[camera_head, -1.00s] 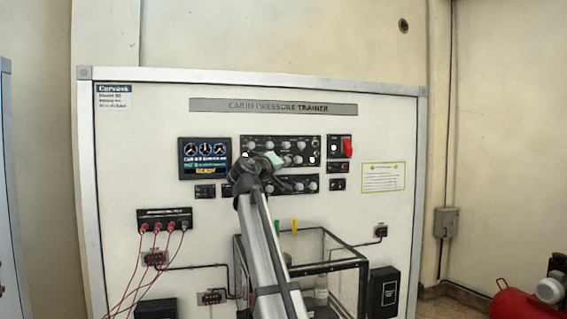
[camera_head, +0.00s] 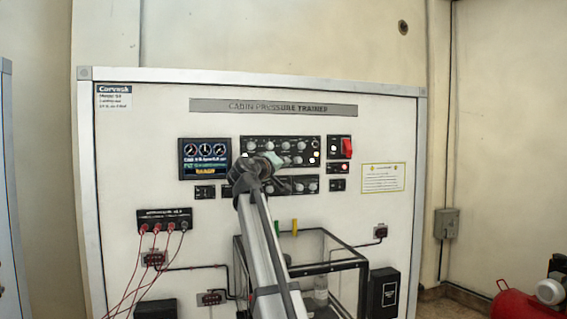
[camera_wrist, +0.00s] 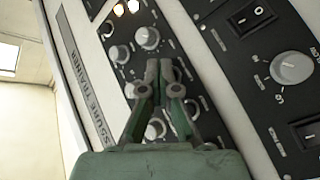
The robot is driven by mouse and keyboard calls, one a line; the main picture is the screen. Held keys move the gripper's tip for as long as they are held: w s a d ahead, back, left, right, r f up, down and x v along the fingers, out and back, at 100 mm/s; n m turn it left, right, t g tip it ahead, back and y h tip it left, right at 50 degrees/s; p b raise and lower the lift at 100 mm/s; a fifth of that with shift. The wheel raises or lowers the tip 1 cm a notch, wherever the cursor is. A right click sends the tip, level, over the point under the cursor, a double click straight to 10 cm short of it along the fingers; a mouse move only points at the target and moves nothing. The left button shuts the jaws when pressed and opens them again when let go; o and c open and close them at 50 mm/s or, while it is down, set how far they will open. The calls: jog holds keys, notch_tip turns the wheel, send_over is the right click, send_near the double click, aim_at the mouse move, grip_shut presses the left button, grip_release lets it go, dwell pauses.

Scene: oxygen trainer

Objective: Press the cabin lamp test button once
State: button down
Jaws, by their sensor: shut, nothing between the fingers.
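My gripper (camera_head: 276,159) is shut and empty. Its fingertips are at the upper knob panel (camera_head: 300,141) of the cabin pressure trainer. In the wrist view the shut fingertips (camera_wrist: 165,70) are over the same dark panel, among grey knobs (camera_wrist: 148,38). I cannot make out the lamp test button; the fingers hide that spot, and contact cannot be told. Lit lamps (camera_wrist: 126,6) glow at the top of the wrist view. In the head view an amber lamp (camera_head: 316,154) and a red lamp (camera_head: 344,167) are lit.
A display (camera_head: 205,158) is left of the knobs. A red switch cover (camera_head: 347,148) is to the right. A lower knob panel (camera_head: 302,185) sits beneath. A clear box with a dark frame (camera_head: 345,265) stands below, and red leads (camera_head: 140,265) hang at left.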

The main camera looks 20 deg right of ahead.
jog(key=shift+s+a+f, duration=0.1)
jog(key=shift+s, duration=0.55)
jog(key=shift+s, duration=0.1)
jog(key=s, duration=0.4)
jog(key=shift+s+a, duration=0.35)
jog(key=shift+s, duration=0.05)
jog(key=shift+a, duration=0.1)
dwell(0.5)
